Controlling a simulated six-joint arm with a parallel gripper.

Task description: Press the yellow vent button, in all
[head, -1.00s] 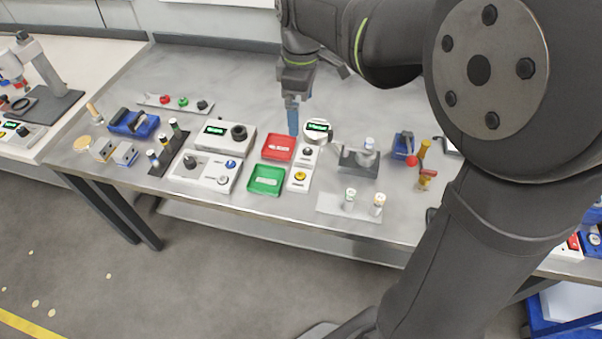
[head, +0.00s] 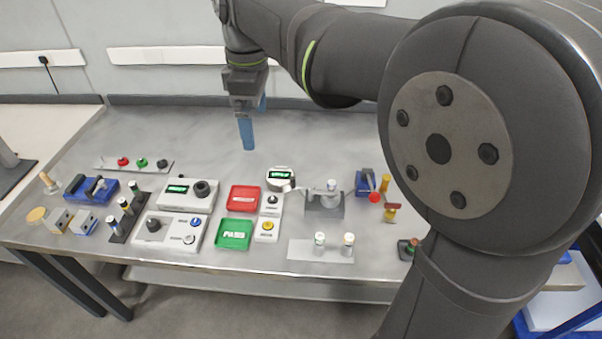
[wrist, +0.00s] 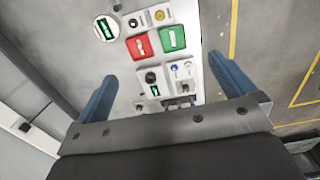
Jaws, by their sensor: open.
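The yellow button (head: 268,226) sits on a small white box at the front middle of the bench, right of the green tray. It also shows in the wrist view (wrist: 159,15), near the top. My gripper (head: 248,148) hangs above the back of the bench, behind the red tray and apart from everything. In the wrist view its two blue fingers (wrist: 168,90) stand wide apart with nothing between them.
A red tray (head: 245,187) and a green tray (head: 222,244) lie left of the button. A black-knobbed box (head: 272,210) and a round gauge (head: 281,174) stand behind it. White control boxes (head: 165,243) are further left. The back of the bench is clear.

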